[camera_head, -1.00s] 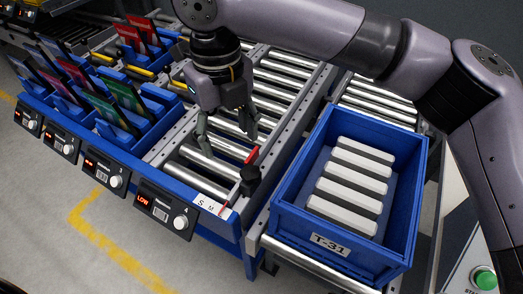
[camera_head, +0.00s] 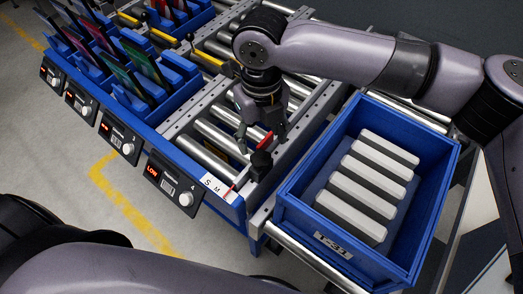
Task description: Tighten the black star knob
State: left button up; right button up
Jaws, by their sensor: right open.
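The black star knob (camera_head: 261,164) sits at the front end of the roller lane, by the white S/M scale (camera_head: 216,187) on the blue rail. A red bar stands just behind the knob. My right gripper (camera_head: 258,147) comes down from above, its fingers open and pointing down just above and behind the knob. I see nothing held between the fingers, and whether a finger touches the knob cannot be told. The fingers partly cover the red bar. My left gripper is out of view; only purple-grey links of my left arm show at the bottom left.
A blue crate (camera_head: 285,209) labelled T-31 with several pale bars stands close on the right. Blue holders with upright coloured cards (camera_head: 145,66) and several display modules (camera_head: 173,184) line the left. Bare metal rollers (camera_head: 205,153) lie left of the gripper.

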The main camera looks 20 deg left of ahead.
aim_at(261, 158)
notch_tip(261, 158, down, 6)
jog(key=shift+r, duration=0.25)
jog(key=shift+f, duration=0.25)
jog(key=shift+s+f, duration=0.1)
jog(key=shift+f, duration=0.05)
jog(key=c, duration=1.2)
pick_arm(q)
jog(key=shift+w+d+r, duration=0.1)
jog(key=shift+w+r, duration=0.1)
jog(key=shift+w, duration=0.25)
